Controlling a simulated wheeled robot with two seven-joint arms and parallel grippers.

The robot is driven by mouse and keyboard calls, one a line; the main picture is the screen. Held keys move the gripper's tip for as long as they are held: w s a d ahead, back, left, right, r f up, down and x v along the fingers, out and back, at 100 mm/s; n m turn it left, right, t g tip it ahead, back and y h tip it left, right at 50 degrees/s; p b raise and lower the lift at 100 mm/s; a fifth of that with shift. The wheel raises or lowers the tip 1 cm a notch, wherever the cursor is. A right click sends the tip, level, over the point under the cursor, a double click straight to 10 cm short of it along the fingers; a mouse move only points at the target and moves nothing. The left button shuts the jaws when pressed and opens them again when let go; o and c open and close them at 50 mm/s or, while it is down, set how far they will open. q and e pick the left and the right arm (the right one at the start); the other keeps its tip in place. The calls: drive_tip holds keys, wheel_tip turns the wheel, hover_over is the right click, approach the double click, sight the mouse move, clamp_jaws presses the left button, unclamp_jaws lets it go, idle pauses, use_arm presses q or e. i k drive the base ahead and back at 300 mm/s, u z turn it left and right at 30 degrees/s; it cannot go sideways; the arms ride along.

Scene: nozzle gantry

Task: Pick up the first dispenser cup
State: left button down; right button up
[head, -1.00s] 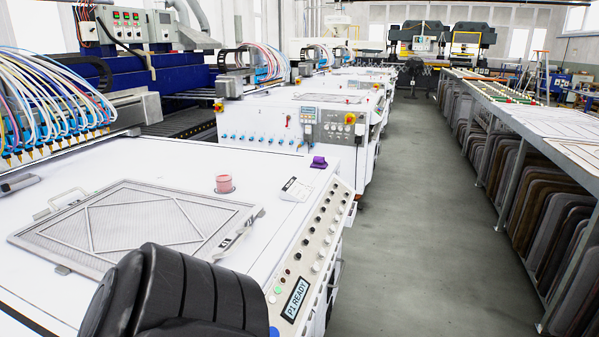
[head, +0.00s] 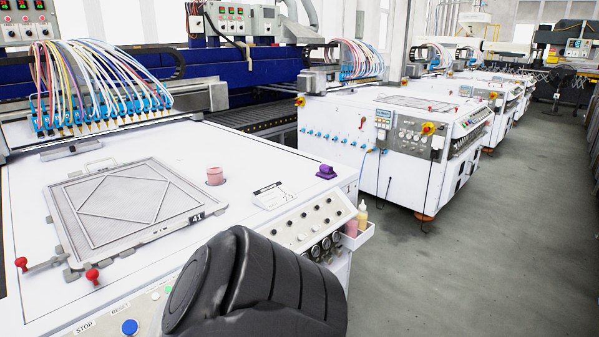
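A small pink cup (head: 214,176) stands upright on the white top of the nearest machine (head: 250,150), to the right of a framed mesh plate (head: 120,205). Nothing touches the cup and it is in full view. A black ribbed part of my own arm fills the bottom centre of the head view and hides some of the machine's front panel. Neither of my grippers shows in the picture.
A purple object (head: 326,171) and a white label card (head: 271,196) lie near the cup. Red-knobbed clamps (head: 92,275) sit at the plate's near edge. A side tray (head: 358,235) holds small bottles. Nozzles with coloured hoses (head: 95,120) line the back. Grey floor (head: 480,250) is open at right.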

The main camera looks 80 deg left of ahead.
sight(215, 173)
drive_tip(key=u, duration=1.25)
drive_tip(key=i, duration=2.6)
drive_tip(key=u, duration=4.2)
